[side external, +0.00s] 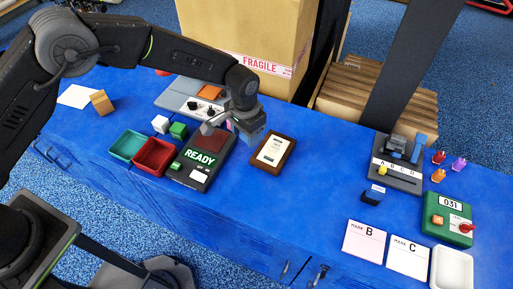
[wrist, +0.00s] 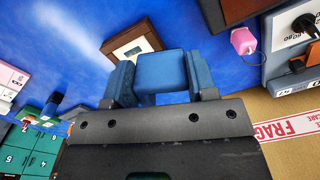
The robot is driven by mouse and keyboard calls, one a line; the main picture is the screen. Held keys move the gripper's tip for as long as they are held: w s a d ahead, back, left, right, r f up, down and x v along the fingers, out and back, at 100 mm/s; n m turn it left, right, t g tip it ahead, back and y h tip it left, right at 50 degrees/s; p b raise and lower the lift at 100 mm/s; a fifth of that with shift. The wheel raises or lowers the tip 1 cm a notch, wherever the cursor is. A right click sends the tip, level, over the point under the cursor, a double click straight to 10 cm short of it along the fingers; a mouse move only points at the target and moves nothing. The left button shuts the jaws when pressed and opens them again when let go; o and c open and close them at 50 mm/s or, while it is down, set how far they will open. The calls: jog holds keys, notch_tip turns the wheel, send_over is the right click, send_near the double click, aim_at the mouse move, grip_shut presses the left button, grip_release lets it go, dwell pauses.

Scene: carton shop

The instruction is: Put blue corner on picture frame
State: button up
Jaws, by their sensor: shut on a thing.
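My gripper (wrist: 160,80) is shut on a blue block-like piece (wrist: 162,68), which I take to be the blue corner, held between its two fingers. In the side view my gripper (side external: 243,136) is above the table, just left of the picture frame; the held piece is hard to make out there. The picture frame (side external: 273,151) is brown with a cream middle and lies on the blue table. In the wrist view the frame (wrist: 123,47) shows beyond the held piece, which partly covers it. The piece appears apart from the frame.
A dark READY device (side external: 198,172) is left of the frame, with red (side external: 153,157) and teal (side external: 124,144) trays beyond. A FRAGILE carton (side external: 245,40) stands behind. A slotted rack (side external: 397,175), green box (side external: 447,217) and cards sit right. The table right of the frame is clear.

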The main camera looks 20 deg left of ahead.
aim_at(256, 157)
jog(key=d, duration=0.1)
jog(key=d+f, duration=0.1)
jog(key=shift+d+f, duration=0.3)
jog(key=shift+d, duration=0.05)
jog(key=shift+f, duration=2)
jog(key=o, duration=0.9)
jog(key=shift+f, duration=0.15)
notch_tip(256, 157, up, 12)
jog(key=shift+r, duration=0.2)
